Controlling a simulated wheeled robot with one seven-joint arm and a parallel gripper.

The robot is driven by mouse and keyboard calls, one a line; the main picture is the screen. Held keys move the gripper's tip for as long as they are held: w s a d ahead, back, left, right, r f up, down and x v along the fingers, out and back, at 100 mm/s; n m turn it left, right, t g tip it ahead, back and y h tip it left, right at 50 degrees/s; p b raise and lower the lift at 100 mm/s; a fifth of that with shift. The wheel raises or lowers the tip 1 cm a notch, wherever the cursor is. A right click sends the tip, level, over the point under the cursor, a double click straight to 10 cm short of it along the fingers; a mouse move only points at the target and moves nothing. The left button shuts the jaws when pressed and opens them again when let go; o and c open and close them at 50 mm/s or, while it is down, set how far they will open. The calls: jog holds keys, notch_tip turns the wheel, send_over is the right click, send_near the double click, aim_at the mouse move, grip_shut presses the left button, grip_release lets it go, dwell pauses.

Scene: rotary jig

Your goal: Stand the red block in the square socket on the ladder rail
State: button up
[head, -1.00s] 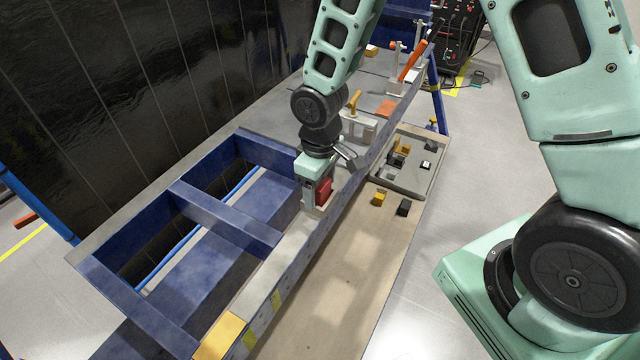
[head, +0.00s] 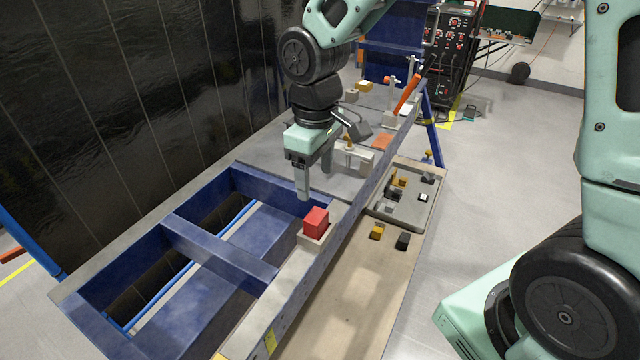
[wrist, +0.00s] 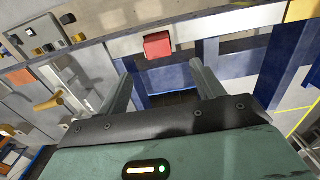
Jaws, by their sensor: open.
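The red block (head: 316,221) stands in the square socket (head: 314,243) on the ladder rail (head: 290,285). Its top shows above the socket walls, and it looks upright. My gripper (head: 315,186) is open and empty, above and behind the block in the head view, apart from it. In the wrist view the red block (wrist: 158,45) shows beyond and between the two fingers of my gripper (wrist: 160,75). How deep the block sits in the socket is hidden by the socket walls.
A grey tray (head: 385,212) with several small black, yellow and white blocks lies right of the rail. A yellow block (head: 377,231) and a black block (head: 403,241) lie before it. A clamp (head: 352,155) and an orange-handled tool (head: 408,94) stand farther back.

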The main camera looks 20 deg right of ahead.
jog(key=s+a+r, duration=0.1)
jog(key=s+a, duration=0.2)
jog(key=s, duration=0.7)
jog(key=s+a+r, duration=0.2)
jog(key=s+a, duration=0.1)
jog(key=s, duration=0.6)
jog(key=shift+s+n+y, duration=0.3)
jog(key=shift+s, duration=0.05)
notch_tip(320, 180, down, 7)
jog(key=b, duration=0.6)
jog(key=shift+r+b, duration=0.15)
jog(key=shift+b, duration=0.15)
